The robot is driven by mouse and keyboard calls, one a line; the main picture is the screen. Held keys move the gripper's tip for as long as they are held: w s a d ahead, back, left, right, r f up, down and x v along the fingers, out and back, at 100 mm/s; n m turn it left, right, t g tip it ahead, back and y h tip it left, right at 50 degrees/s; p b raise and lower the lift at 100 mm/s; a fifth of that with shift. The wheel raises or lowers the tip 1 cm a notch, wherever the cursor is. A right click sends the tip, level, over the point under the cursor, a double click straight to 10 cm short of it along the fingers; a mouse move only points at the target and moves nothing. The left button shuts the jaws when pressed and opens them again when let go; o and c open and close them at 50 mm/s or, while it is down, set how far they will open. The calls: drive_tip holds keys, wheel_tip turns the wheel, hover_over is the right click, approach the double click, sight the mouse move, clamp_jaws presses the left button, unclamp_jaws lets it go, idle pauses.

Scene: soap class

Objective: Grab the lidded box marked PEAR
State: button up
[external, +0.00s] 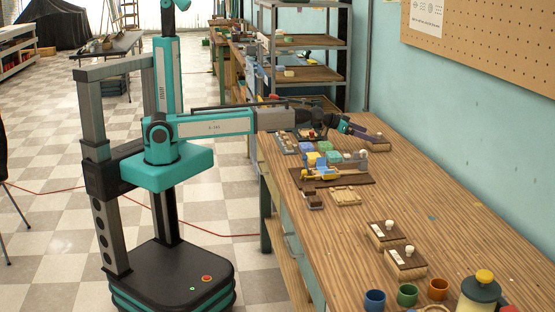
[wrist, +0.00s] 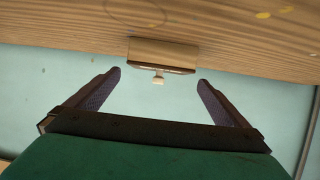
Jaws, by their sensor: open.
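A wooden lidded box with a dark lid and a pale knob (external: 378,143) stands on the far part of the workbench, near the wall. It shows in the wrist view as the box (wrist: 162,51), apart from the fingers and centred ahead of the gap between them. My gripper (wrist: 160,77) is open and empty; in the external view my gripper (external: 360,132) is just left of this box. Two similar lidded boxes stand nearer the camera, one box (external: 384,238) behind the other box (external: 405,264). Their front labels are too small to read. No readable label shows on the far box.
Coloured blocks (external: 322,158) and a dark tray (external: 350,178) lie left of the far box. Blue (external: 374,301), green (external: 407,296) and orange (external: 438,289) cups and a bottle (external: 480,296) stand at the near end. The bench's middle right is mostly clear. The wall (external: 470,130) runs behind.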

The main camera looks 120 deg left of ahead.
sight(378, 138)
drive_tip(key=shift+x, duration=1.3)
drive_tip(key=shift+w, duration=0.1)
drive_tip(key=shift+p+x, duration=0.5)
drive_tip(key=shift+x, duration=1.45)
drive_tip(key=shift+w+a+f, duration=0.3)
drive_tip(key=shift+f, duration=0.05)
drive_tip(key=shift+r, duration=0.15)
drive_tip(key=c, duration=1)
